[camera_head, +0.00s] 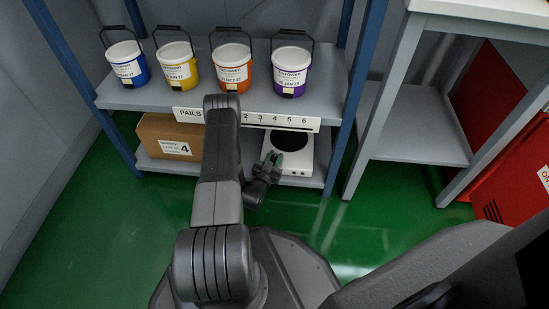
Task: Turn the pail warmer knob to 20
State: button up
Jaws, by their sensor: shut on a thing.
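The pail warmer (303,160) is a low white unit with a round black plate on top. It sits at the right of the lower shelf, under the numbered label strip. My gripper (273,160) is at the left part of the warmer's front and is shut on the warmer's knob. The knob itself is hidden by the gripper, and its setting and dial marks cannot be read. My arm reaches forward over the green floor and covers the shelf's middle.
Four-coloured pails, blue (127,66), yellow (176,68), orange (233,70) and purple (291,73), stand on the upper shelf (135,97). A cardboard box (170,139) sits left of the warmer. A grey bench (422,130) and red unit (508,150) stand right. Green floor is clear.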

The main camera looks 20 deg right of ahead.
jog(key=shift+n+t+y, duration=2)
jog(key=shift+n+y, duration=0.1)
jog(key=shift+y, duration=0.6)
jog(key=shift+n+t+y, duration=0.4)
jog(key=shift+n+y, duration=0.2)
jog(key=shift+y, duration=0.5)
jog(key=o, duration=1)
